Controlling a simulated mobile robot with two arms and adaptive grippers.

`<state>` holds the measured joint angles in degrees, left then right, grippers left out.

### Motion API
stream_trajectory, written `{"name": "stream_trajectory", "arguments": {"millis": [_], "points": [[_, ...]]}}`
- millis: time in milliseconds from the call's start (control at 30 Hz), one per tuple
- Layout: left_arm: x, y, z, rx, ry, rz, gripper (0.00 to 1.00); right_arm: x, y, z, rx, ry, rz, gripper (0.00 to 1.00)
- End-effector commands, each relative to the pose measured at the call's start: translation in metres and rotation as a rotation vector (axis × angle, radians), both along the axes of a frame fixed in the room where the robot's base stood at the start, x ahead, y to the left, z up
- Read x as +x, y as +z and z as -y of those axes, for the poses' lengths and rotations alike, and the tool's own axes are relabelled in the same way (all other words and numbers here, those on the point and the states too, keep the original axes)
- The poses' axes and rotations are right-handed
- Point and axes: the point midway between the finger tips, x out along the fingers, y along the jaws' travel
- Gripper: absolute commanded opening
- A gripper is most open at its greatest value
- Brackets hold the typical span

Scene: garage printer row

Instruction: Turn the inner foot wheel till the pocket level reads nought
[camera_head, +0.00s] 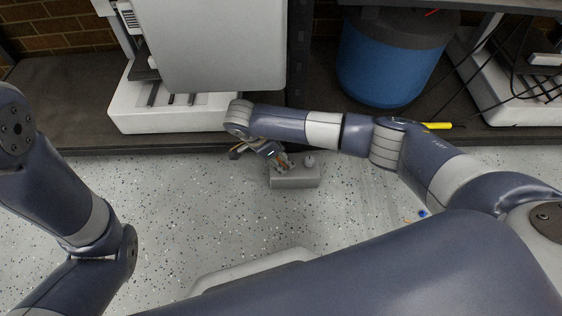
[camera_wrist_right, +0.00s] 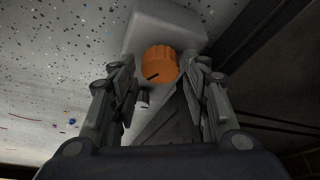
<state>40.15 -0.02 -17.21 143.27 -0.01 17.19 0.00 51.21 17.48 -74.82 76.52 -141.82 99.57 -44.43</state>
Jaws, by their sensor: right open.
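An orange ribbed foot wheel (camera_wrist_right: 160,62) with a dark mark on it sits at a pale grey block (camera_wrist_right: 160,22) in the right wrist view. My right gripper (camera_wrist_right: 160,72) is open, with a finger on either side of the wheel; I cannot tell whether they touch it. In the head view my right gripper (camera_head: 281,162) is at the left part of the grey block (camera_head: 297,180), which stands on the floor in front of the shelf. A small round pale thing (camera_head: 309,161) is on its right; whether it is the pocket level is unclear, and no reading is legible. My left gripper is out of view.
A white printer (camera_head: 150,118) stands on the dark low shelf (camera_head: 60,125), with a blue drum (camera_head: 385,65) to its right. A yellow object (camera_head: 436,126) lies at the shelf edge. A small blue bit (camera_head: 422,213) lies on the speckled floor, which is clear left of the block.

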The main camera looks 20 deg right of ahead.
Motion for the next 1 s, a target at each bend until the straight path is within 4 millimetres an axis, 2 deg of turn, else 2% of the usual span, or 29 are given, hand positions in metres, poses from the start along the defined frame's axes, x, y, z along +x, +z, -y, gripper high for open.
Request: {"name": "stream_trajectory", "arguments": {"millis": [33, 100, 367, 500, 767, 1000], "points": [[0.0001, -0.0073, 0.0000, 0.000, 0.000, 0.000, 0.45, 0.0008, -0.0083, 0.0025, 0.000, -0.002, 0.001, 0.43], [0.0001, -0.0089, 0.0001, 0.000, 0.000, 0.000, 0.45, 0.0015, -0.0106, 0.0041, 0.000, -0.001, 0.002, 0.43], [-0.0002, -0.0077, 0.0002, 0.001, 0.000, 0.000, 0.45, 0.0016, -0.0099, 0.0046, 0.001, -0.001, 0.001, 0.43], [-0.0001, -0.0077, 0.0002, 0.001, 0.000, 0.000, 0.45, 0.0015, -0.0099, 0.0044, 0.001, -0.001, 0.001, 0.11], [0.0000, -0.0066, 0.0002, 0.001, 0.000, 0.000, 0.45, 0.0017, -0.0095, 0.0043, 0.001, -0.012, 0.002, 0.10], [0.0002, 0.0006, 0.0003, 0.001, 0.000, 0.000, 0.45, 0.0020, -0.0081, 0.0038, 0.001, -0.105, 0.001, 0.10]]}}
